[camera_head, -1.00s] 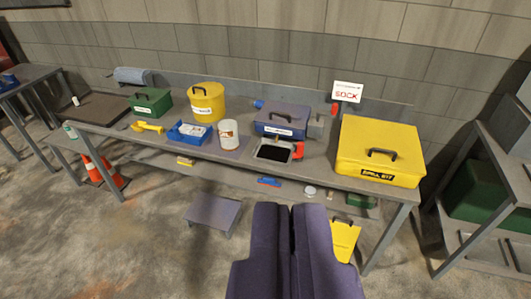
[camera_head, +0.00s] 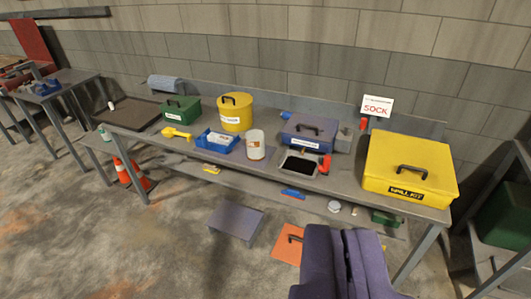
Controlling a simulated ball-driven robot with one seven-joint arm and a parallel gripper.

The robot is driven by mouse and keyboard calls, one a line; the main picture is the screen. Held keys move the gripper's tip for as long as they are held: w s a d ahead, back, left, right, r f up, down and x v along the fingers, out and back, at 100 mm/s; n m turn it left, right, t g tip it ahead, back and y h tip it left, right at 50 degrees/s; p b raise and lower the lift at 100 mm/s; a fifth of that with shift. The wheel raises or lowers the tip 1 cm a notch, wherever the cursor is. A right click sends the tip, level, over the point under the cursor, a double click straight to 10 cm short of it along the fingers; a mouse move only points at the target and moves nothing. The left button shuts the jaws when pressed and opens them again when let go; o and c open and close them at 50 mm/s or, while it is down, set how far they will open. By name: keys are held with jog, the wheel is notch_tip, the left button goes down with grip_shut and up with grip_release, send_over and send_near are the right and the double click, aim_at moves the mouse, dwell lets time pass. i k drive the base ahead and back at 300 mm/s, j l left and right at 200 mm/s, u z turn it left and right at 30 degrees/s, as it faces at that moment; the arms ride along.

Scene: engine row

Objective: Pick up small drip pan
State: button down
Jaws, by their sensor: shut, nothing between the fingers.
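A small drip pan (camera_head: 299,166), a shallow tray with a grey rim and black inside, lies on the grey workbench (camera_head: 345,180) right of its middle. A red object (camera_head: 325,163) touches or overlaps its right edge; I cannot tell which. My gripper (camera_head: 343,233) is purple, shut and empty, in the lower right of the picture. It is in front of the bench, apart from the pan. The pan's top is in plain view.
A blue toolbox (camera_head: 309,132) stands behind the pan and a white can (camera_head: 256,145) to its left. A big yellow spill kit (camera_head: 408,168) stands on the right. A low purple-grey stool (camera_head: 236,222) and an orange object (camera_head: 288,245) are on the floor.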

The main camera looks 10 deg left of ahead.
aim_at(291, 162)
jog(key=i+z, duration=0.2)
jog(key=i, duration=0.3)
jog(key=i+z, duration=0.2)
jog(key=i, duration=0.35)
jog(key=i+z, duration=0.15)
jog(key=i, duration=0.35)
jog(key=i+j+z, duration=0.2)
jog(key=i, duration=0.3)
jog(key=i+j+z, duration=0.2)
jog(key=i, duration=0.3)
